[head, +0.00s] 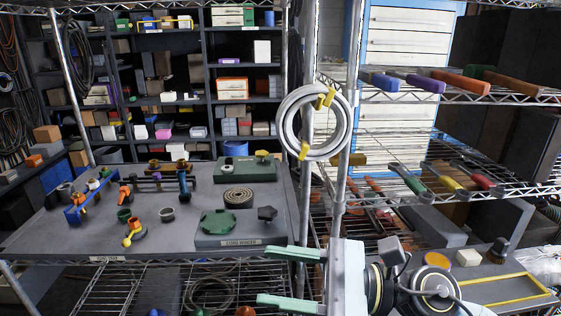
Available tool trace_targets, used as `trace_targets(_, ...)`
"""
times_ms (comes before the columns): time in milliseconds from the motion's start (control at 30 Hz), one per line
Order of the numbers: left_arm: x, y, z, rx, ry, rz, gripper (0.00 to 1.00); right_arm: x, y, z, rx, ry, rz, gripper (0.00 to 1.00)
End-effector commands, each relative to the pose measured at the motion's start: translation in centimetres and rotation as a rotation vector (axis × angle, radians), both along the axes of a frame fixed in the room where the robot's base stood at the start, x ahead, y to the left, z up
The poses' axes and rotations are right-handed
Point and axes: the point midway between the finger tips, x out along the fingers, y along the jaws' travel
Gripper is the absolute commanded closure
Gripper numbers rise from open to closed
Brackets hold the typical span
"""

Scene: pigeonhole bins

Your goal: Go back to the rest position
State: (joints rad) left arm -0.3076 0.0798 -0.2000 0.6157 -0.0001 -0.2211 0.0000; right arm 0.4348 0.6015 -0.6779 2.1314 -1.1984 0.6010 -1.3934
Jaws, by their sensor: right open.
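My right gripper (266,276) is in the lower middle of the head view, with its pale green fingers pointing left. The fingers are spread apart with nothing between them. It is in front of the wire shelving, near the front edge of the grey work surface (180,246). My left gripper is not in view.
A coiled grey cable (290,122) with yellow ties hangs on the rack post above my right gripper. Green fixtures (226,222) and several small fittings sit on the work surface. Wire shelves at right hold coloured-handled tools (410,180) and a grey box (434,226).

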Motion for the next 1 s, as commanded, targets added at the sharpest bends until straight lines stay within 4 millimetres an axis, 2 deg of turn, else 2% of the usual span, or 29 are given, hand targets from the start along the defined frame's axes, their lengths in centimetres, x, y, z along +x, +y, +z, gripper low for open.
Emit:
trace_targets(100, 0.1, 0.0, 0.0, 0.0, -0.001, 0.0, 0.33, 1.8, -1.4, 3.0, 0.321, 0.346, -0.124, 0.52)
trace_targets(167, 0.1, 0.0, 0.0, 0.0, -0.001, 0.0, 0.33, 3.1, -2.9, 3.8, 0.48, 0.523, -0.183, 0.52)
trace_targets(267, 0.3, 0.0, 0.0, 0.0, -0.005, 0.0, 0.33, 5.3, -6.1, 3.6, 0.746, 0.825, -0.279, 0.52)
trace_targets(333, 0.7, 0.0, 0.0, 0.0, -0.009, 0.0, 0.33, 6.7, -8.7, 2.3, 0.932, 1.035, -0.346, 0.52)
trace_targets(467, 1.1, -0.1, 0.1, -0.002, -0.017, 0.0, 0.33, 7.9, -13.5, -2.3, 1.287, 1.413, -0.472, 0.52)
trace_targets(567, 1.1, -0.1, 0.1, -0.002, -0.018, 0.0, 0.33, 7.4, -16.8, -7.4, 1.569, 1.685, -0.581, 0.52)
trace_targets(667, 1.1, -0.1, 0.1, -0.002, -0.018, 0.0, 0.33, 5.1, -19.4, -13.1, 1.862, 1.926, -0.709, 0.52)
trace_targets(700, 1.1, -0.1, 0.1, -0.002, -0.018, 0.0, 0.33, 3.8, -20.1, -15.3, 1.977, 2.01, -0.766, 0.52)
trace_targets(767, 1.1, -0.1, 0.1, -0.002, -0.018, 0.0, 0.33, 1.6, -20.9, -18.2, 2.141, 2.113, -0.849, 0.52)
trace_targets(800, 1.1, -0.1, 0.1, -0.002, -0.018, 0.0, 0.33, 0.1, -21.3, -19.8, -2.097, -2.027, 0.848, 0.52)
trace_targets(900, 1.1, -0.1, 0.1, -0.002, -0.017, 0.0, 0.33, -3.8, -21.8, -23.2, -1.953, -1.793, 0.832, 0.52)
trace_targets(1000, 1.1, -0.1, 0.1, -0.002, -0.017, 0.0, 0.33, -7.5, -21.9, -25.5, -1.836, -1.595, 0.823, 0.52)
